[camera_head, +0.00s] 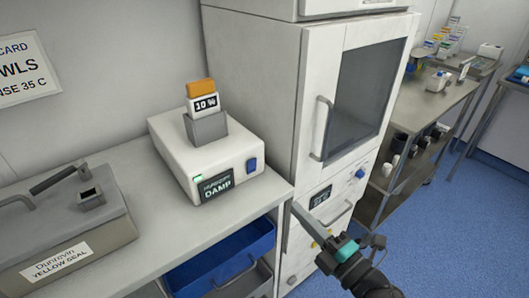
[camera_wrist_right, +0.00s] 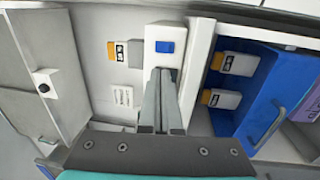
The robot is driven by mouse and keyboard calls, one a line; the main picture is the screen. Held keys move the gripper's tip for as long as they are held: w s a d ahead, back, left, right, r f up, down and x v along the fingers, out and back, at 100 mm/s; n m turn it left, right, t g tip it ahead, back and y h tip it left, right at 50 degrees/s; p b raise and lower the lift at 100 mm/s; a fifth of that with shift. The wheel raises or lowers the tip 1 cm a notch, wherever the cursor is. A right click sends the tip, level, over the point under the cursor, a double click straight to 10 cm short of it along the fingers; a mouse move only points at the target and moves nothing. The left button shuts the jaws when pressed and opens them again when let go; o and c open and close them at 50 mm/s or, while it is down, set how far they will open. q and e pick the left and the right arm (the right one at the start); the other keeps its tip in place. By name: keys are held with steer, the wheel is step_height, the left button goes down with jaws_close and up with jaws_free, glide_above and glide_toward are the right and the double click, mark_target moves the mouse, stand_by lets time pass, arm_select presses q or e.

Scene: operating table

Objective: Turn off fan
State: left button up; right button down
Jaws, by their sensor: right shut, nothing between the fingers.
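No label in view reads fan. A white box (camera_head: 205,150) on the counter carries a blue rocker switch (camera_head: 252,164) and a dark display reading DAMP (camera_head: 216,184). My right gripper (camera_head: 298,210) is shut and empty, in front of the counter edge, to the right of and below the switch, apart from it. In the right wrist view the shut fingers (camera_wrist_right: 160,73) point toward the blue switch (camera_wrist_right: 165,47), which shows just beyond their tips. Whether the switch is on or off I cannot tell. My left gripper is not in view.
A tall white cabinet (camera_head: 250,60) with a dark window, handle and blue knob (camera_head: 360,173) stands right of the box. A grey lidded bath (camera_head: 70,225) sits at left. A blue bin (camera_head: 220,255) is under the counter.

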mark_target(252, 163)
stand_by(0.3)
steer(key=x, duration=1.4)
steer(key=shift+a, duration=0.15)
steer(key=shift+r, duration=0.1)
